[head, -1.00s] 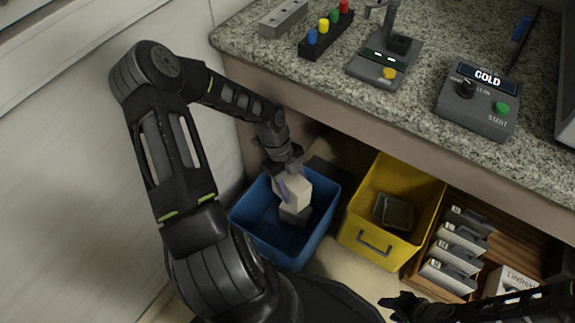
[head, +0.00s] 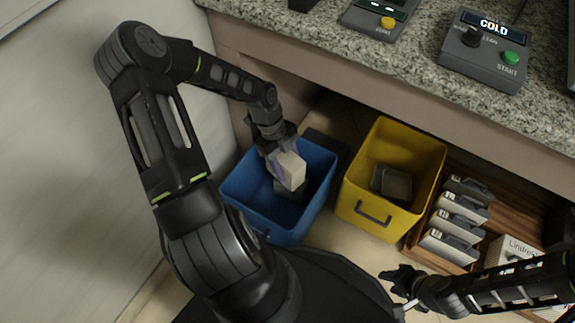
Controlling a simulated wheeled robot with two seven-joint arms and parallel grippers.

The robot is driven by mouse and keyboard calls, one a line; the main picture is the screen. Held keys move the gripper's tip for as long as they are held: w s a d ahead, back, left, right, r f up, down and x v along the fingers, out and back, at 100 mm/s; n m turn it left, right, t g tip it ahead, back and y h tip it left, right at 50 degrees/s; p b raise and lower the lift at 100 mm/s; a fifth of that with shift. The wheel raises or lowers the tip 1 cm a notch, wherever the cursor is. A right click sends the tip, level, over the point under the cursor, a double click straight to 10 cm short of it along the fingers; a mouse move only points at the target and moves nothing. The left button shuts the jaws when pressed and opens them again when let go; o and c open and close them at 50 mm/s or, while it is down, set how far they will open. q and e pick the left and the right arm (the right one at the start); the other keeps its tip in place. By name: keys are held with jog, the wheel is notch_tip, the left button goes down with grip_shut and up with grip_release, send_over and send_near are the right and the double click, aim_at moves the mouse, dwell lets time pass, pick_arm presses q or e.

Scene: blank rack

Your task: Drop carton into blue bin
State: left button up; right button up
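The carton (head: 291,171) is a small pale beige box with a purple side, over the blue bin (head: 271,232). My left gripper (head: 280,155) reaches down into the bin's opening from above, with its fingers at the carton. The carton seems held between them, though the far finger is hidden. A grey block (head: 290,191) shows below the carton inside the bin; I cannot tell if the two touch. My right gripper (head: 391,276) is at the lower right, dark and away from the bins; its finger gap is not clear.
A yellow bin (head: 355,203) with a grey item (head: 391,183) inside stands right of the blue bin. Further right is a wooden rack (head: 418,243) with several grey-and-white boxes. The granite counter (head: 400,65) overhangs behind the bins, with a control box (head: 484,52) on it.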

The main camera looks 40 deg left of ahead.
pick_arm(q)
jog(key=shift+f, duration=0.5)
pick_arm(e)
jog(key=shift+w+f, duration=0.1)
jog(key=shift+f, duration=0.45)
pick_arm(q)
jog(key=o, duration=1.4)
jog(key=shift+r, duration=0.15)
pick_arm(e)
jog(key=shift+r, duration=0.1)
